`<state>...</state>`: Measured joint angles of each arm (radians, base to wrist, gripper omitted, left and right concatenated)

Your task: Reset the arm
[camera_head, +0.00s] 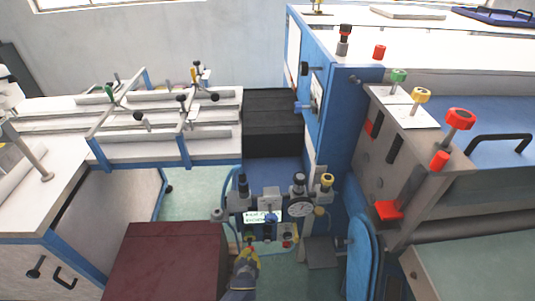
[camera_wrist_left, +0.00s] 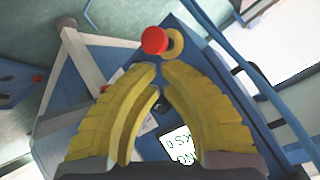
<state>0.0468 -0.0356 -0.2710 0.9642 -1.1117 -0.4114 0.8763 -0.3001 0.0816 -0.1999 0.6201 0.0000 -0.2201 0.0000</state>
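My left gripper (camera_head: 250,254) has yellow ribbed fingers and reaches in at the bottom middle of the head view, in front of a small control panel. In the left wrist view its fingertips (camera_wrist_left: 160,68) come nearly together, with nothing seen held between them. A red round button (camera_wrist_left: 154,40) shows just beyond the tips, seemingly apart from them, with a yellow-orange part beside it. A lit display (camera_wrist_left: 180,147) shows below, between the fingers; in the head view this display (camera_head: 262,217) is on the panel. My right gripper is not in view.
A pressure gauge (camera_head: 300,207) and several knobs crowd the panel around the gripper. A dark red box top (camera_head: 165,262) lies to the left. A white worktable (camera_head: 215,151) with clamps stands at back left. A large blue machine (camera_head: 340,130) with coloured knobs rises at right.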

